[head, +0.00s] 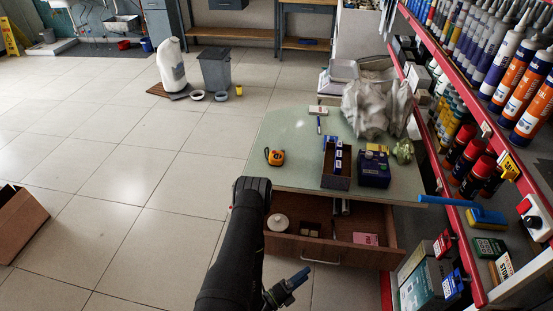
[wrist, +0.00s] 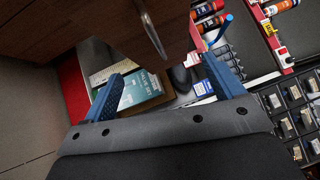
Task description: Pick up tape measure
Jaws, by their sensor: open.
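My gripper (head: 286,288) is low in front of the open drawer, well below and apart from the tape measure. In the wrist view my gripper (wrist: 165,84) has its two blue fingers spread wide, with nothing held between them. The tape measure does not show in the wrist view.
The open wooden drawer (head: 340,255) sticks out under the tabletop, its handle also close in the wrist view (wrist: 150,25). A dark divided box (head: 336,180) and a blue box (head: 374,172) stand right of the tape measure. Red-edged shelves (head: 450,65) line the right.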

